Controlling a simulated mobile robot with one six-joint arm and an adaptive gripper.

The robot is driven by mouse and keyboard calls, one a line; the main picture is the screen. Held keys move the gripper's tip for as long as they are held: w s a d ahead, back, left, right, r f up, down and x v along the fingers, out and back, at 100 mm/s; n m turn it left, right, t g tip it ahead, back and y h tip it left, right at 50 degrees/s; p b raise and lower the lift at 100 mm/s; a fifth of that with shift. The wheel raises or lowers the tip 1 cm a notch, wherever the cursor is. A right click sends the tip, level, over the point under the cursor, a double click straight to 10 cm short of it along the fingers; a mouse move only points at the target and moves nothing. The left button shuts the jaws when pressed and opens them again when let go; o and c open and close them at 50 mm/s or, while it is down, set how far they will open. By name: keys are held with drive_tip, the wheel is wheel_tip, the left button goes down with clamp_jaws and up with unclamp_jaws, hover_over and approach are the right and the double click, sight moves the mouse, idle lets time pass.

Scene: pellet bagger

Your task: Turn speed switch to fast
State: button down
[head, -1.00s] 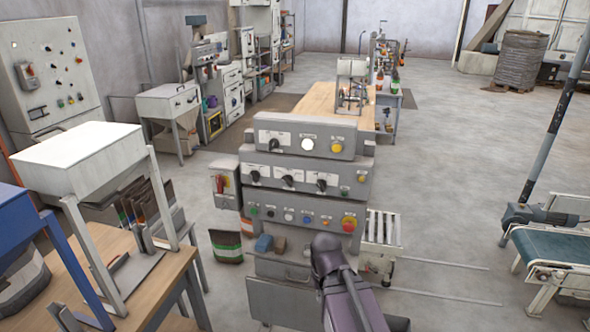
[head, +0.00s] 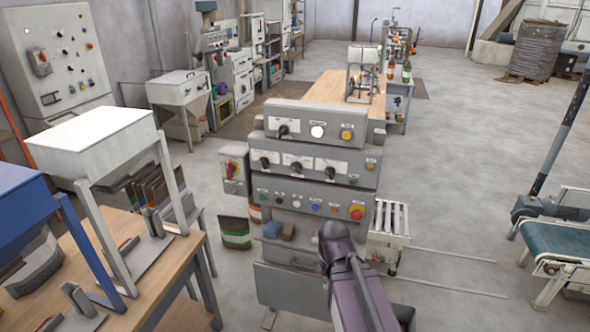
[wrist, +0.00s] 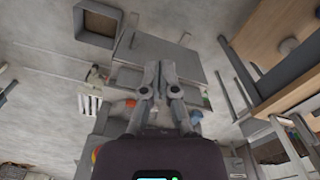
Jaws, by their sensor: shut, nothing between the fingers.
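A grey stepped control panel (head: 262,145) stands in the middle of the head view. Its top tier has a black rotary switch (head: 283,131), a white button (head: 318,132) and a yellow button (head: 346,135). Its middle tier has three black rotary switches: left (head: 265,163), centre (head: 297,167) and right (head: 331,172). The labels are too small to read, so I cannot tell which is the speed switch. My gripper (wrist: 159,67) is shut and empty in the wrist view, pointing down over grey surfaces and floor. My arm hides it in the head view, below the panel's buttons.
The lowest tier carries several buttons, including a red mushroom button (head: 357,212). A red-and-yellow isolator box (head: 233,170) is at the left. A roller stand (head: 391,222) is at the right. A wooden table (head: 185,260) fills the lower left.

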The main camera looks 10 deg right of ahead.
drive_tip(key=c, duration=0.7)
unclamp_jaws()
drive_tip(key=shift+w, duration=0.1)
drive_tip(key=o, duration=0.3)
drive_tip(key=shift+w+d+f+h, duration=0.1)
drive_tip(key=shift+w+d+h, duration=0.1)
drive_tip(key=shift+w+h, duration=0.1)
drive_tip(key=o, duration=0.4)
drive_tip(key=shift+w+d+n+t, duration=0.2)
drive_tip(key=shift+w+n+t, duration=0.1)
drive_tip(key=shift+w, duration=0.15)
drive_tip(key=w+d+n+t+h+b, duration=0.1)
drive_tip(key=w+d+n+t+h, duration=0.1)
drive_tip(key=w, duration=0.5)
drive_tip(key=shift+d+r+n+t+h+b, duration=0.2)
drive_tip(key=shift+r+n+t+h+b, duration=0.15)
drive_tip(key=shift+n+h, duration=0.55)
drive_tip(key=w+r+n+t+h+b, duration=0.25)
drive_tip(key=w+r+n+t, duration=0.2)
drive_tip(key=w, duration=0.45)
drive_tip(key=w+a+r+n+t+b, duration=0.1)
drive_tip(key=w+a+r+n+t, duration=0.7)
drive_tip(key=w+a+n, duration=0.2)
drive_tip(key=a+n, duration=0.2)
drive_tip(key=n, duration=0.2)
drive_tip(key=shift+w+a+t, duration=0.15)
drive_tip(key=shift+w+t, duration=0.15)
drive_tip(key=shift+w, duration=0.05)
drive_tip(key=shift+w+h, duration=0.15)
drive_tip(key=shift+h, duration=0.1)
